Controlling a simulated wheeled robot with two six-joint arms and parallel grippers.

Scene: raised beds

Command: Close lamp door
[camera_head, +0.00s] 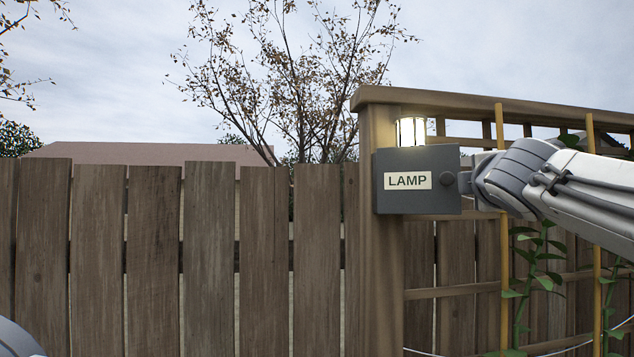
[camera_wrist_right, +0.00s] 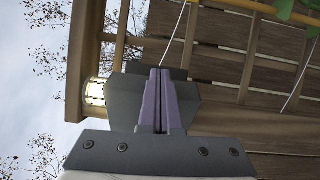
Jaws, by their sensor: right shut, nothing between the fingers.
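The dark grey lamp box (camera_head: 418,204) is fixed to a wooden post. My right gripper (camera_head: 466,182) is at the door's right edge, beside the knob; contact is unclear. In the right wrist view its purple fingers (camera_wrist_right: 156,98) are together and empty, in front of the grey box (camera_wrist_right: 190,93). My left gripper is out of view.
A lit lamp (camera_head: 411,131) sits just above the box on the post (camera_head: 384,250). A plank fence (camera_head: 207,260) runs left. A trellis with yellow canes (camera_head: 504,240) and climbing plants (camera_head: 540,270) stands right, close to my right arm.

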